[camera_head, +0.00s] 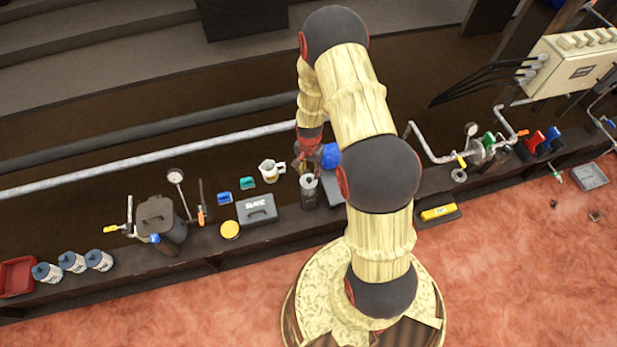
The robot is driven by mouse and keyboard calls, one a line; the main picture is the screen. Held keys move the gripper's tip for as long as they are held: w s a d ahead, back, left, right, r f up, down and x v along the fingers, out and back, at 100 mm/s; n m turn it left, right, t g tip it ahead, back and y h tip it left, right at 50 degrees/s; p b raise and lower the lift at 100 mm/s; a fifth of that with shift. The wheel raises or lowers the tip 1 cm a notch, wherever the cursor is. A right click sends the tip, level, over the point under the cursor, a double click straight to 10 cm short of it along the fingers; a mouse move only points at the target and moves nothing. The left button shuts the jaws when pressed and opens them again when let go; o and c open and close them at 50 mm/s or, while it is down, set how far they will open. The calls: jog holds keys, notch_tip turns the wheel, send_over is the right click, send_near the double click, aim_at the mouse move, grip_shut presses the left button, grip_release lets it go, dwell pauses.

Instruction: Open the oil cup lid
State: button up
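A small grey metal cup (308,193) stands on the dark bench just left of my arm's lower links. It is likely the oil cup; its top looks pale, and whether a lid sits open or shut there is too small to tell. My gripper (309,168) points down directly above this cup, at or very near its top. I cannot tell whether it touches the cup. Its fingers are dark and small, and their opening does not show clearly. A larger dark grey lidded pot (158,217) stands farther left among pipes.
A blue object (330,155) is close behind my gripper, partly hidden by my arm. Pipes with a gauge (471,129) are at right.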

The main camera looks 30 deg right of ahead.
aim_at(309, 179)
notch_tip(309, 179, down, 5)
jog(key=shift+b, duration=0.6)
jog(key=c, duration=0.4)
grip_shut()
